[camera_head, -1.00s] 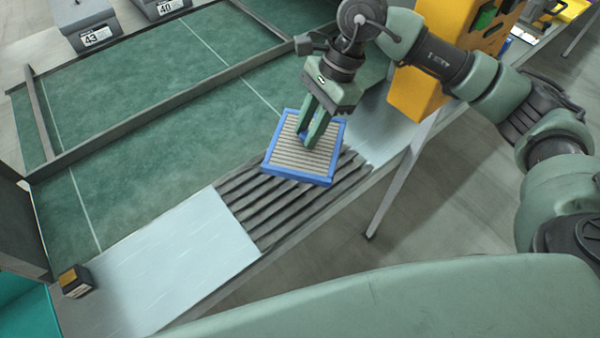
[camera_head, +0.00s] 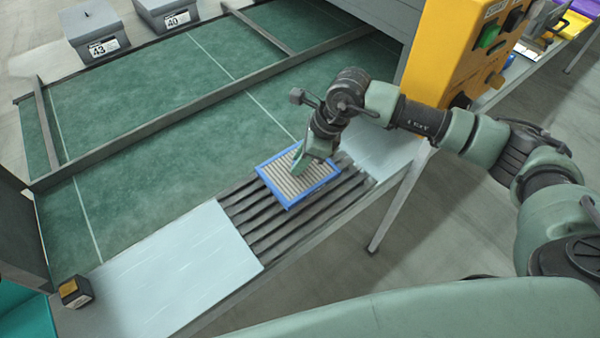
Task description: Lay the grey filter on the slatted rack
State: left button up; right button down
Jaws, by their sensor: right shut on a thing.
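The grey filter (camera_head: 289,191) is a pleated panel with a blue frame. It is at the far part of the dark slatted rack (camera_head: 262,223), over the slats and close to them or touching them; I cannot tell which. My right gripper (camera_head: 298,168) comes down from above and is shut on the filter near its upper right part. The gripper hides a bit of the pleats. My left gripper is not in view.
A pale flat panel (camera_head: 170,275) lies left of the rack, and another pale surface (camera_head: 385,145) lies to its right. The green belt (camera_head: 150,190) has a dark rail. A small black and yellow box (camera_head: 75,290) stands at the lower left. A yellow control box (camera_head: 460,50) stands upper right.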

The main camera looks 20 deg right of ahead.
aim_at(300, 176)
notch_tip(300, 176, down, 7)
jog(key=shift+r+p, duration=0.1)
jog(key=shift+p, duration=0.35)
jog(key=c, duration=1.2)
grip_release()
jog(key=shift+r, duration=0.1)
jog(key=b+v, duration=0.2)
jog(key=v, duration=1)
jog(key=shift+s, duration=0.1)
